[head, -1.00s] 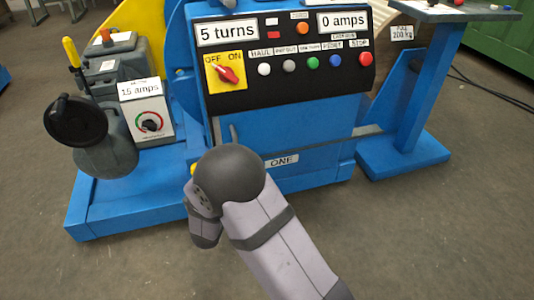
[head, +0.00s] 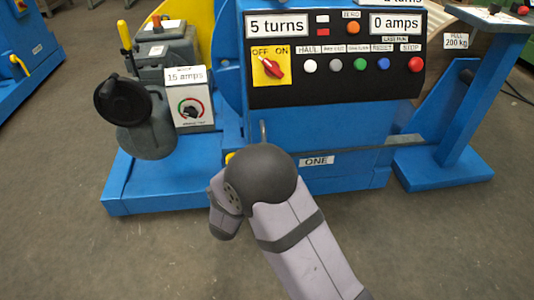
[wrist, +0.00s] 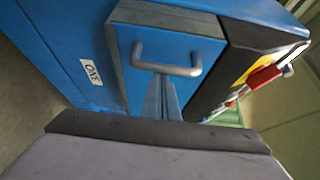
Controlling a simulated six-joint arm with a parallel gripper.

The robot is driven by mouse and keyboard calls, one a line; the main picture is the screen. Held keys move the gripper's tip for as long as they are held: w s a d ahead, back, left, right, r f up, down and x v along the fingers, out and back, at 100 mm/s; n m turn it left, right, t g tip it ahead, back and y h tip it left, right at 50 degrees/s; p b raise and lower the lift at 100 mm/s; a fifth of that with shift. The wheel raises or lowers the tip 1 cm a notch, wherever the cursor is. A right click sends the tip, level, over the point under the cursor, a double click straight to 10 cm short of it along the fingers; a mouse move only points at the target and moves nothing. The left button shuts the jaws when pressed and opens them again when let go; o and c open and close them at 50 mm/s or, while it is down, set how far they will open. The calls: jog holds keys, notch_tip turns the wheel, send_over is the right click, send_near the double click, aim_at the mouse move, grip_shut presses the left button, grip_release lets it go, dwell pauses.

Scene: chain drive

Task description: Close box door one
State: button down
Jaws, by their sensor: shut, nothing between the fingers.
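Box door one (wrist: 190,45) is a blue panel with a grey edge and a metal bar handle (wrist: 168,69) in the wrist view. In the head view the handle (head: 263,131) stands just above my wrist, under the control panel, and the label shows at right (head: 316,161). My gripper (wrist: 160,80) is shut and empty, its narrow fingertips at the handle bar. I cannot tell whether they touch it. My wrist hides the fingers in the head view. How far the door stands open is unclear.
The black control panel (head: 335,92) with buttons and a red switch (head: 273,67) overhangs the door. A grey container (head: 148,130) and the "15 amps" box (head: 188,98) stand at left. A blue pedestal (head: 460,110) stands at right. The floor in front is clear.

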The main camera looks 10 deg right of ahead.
jog(key=s+a+p, duration=0.1)
jog(key=s+p, duration=0.1)
jog(key=s, duration=0.7)
jog(key=shift+s+a, duration=0.15)
jog(key=shift+s, duration=0.05)
